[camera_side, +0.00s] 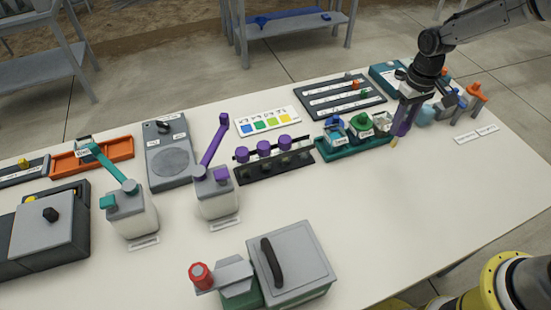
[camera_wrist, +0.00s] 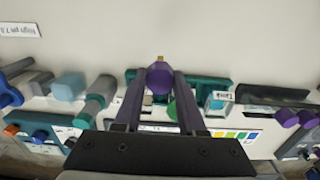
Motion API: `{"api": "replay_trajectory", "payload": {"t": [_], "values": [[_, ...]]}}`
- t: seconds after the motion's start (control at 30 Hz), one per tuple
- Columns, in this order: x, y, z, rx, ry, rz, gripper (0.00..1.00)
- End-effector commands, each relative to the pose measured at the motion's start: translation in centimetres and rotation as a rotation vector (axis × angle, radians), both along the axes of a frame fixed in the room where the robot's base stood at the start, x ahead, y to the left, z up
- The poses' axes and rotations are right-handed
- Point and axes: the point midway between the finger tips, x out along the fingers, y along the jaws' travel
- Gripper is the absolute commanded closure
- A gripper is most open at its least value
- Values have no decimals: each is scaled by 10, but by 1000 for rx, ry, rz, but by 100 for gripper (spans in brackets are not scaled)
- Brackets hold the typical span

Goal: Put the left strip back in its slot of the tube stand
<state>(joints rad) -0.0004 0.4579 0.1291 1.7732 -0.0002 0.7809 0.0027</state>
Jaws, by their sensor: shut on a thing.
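My gripper (camera_wrist: 160,86) is shut on a small piece with a rounded purple body (camera_wrist: 159,75) and a yellow tip (camera_wrist: 160,58). In the side view my gripper (camera_side: 402,120) points down, and the yellow tip (camera_side: 394,142) shows just below its fingers. The teal stand also shows behind the fingers in the wrist view (camera_wrist: 221,84). The fingers hide most of the held piece. I cannot tell which slot is empty.
A black rack with purple knobs (camera_side: 263,148) stands left of the teal stand. A dark tray with white strips (camera_side: 338,95) lies behind.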

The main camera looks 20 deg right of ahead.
Motion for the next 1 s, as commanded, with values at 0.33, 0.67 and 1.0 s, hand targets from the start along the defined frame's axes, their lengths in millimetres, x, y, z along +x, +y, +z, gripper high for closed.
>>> {"api": "replay_trajectory", "payload": {"t": [0.33, 0.67, 1.0], "values": [[1, 0, 10, 0, -2, 2, 100], [1, 0, 40, 0, -2, 2, 100], [0, 0, 58, 0, 1, 2, 100]]}}
